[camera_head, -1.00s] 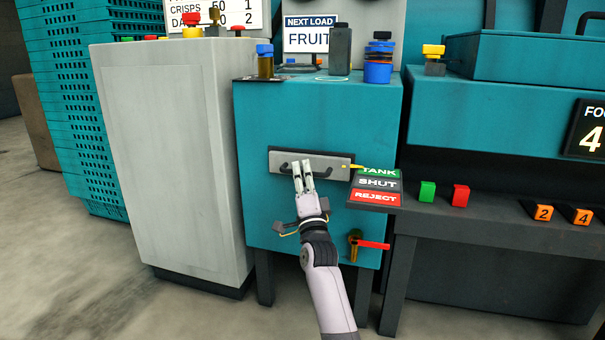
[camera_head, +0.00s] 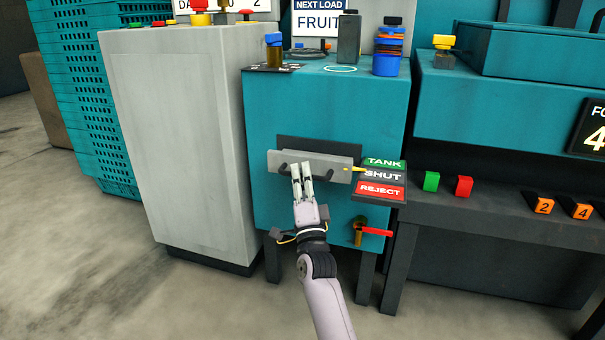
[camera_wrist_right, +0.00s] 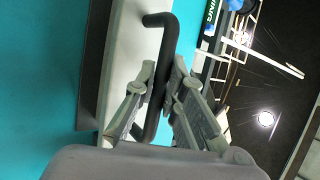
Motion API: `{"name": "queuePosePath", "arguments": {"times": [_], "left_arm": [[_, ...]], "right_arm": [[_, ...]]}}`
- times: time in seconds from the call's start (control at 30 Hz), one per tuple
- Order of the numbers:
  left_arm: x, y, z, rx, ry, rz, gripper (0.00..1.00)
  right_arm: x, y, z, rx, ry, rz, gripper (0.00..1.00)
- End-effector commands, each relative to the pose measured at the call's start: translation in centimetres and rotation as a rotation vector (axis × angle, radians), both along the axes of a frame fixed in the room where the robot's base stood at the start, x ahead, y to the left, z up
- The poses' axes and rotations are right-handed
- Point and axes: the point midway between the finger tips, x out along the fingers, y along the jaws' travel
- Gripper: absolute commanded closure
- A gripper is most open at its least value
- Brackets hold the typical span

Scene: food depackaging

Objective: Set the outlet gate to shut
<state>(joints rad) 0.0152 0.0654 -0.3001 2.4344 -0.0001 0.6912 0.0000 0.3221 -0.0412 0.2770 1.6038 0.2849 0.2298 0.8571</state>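The outlet gate (camera_head: 338,160) is a grey plate on the front of the teal cabinet, tilted out from a dark slot behind it. A yellow pointer (camera_head: 354,169) at its right end points near the top of the SHUT label (camera_head: 383,175), close to the border with TANK (camera_head: 383,162). REJECT (camera_head: 380,190) is below. My right gripper (camera_head: 301,168) is at the gate's black handle. In the right wrist view the handle (camera_wrist_right: 160,22) runs between the two fingers (camera_wrist_right: 160,88), which are closed around it. My left gripper is not in view.
A red-handled valve (camera_head: 375,232) sits low on the cabinet. A green block (camera_head: 431,181) and a red block (camera_head: 464,186) stand on the ledge to the right. A tall grey cabinet (camera_head: 180,140) stands close on the left.

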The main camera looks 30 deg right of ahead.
Motion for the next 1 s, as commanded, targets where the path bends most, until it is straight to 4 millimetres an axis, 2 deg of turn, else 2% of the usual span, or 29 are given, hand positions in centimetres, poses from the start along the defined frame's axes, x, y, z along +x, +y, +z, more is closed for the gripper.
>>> {"name": "queuePosePath", "arguments": {"times": [0.13, 0.5, 0.67, 1.0], "left_arm": [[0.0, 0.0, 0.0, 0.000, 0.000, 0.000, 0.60], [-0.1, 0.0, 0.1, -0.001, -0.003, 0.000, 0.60], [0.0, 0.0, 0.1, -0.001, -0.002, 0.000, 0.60], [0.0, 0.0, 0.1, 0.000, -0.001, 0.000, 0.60]], "right_arm": [[0.0, 0.0, -0.1, 0.001, 0.002, 0.000, 0.80], [-0.5, 0.2, -0.4, 0.001, 0.002, 0.001, 0.80], [-2.5, 1.1, -1.8, 0.002, 0.005, 0.002, 0.80], [-7.9, 3.3, -5.3, 0.002, 0.005, 0.001, 0.80]]}}
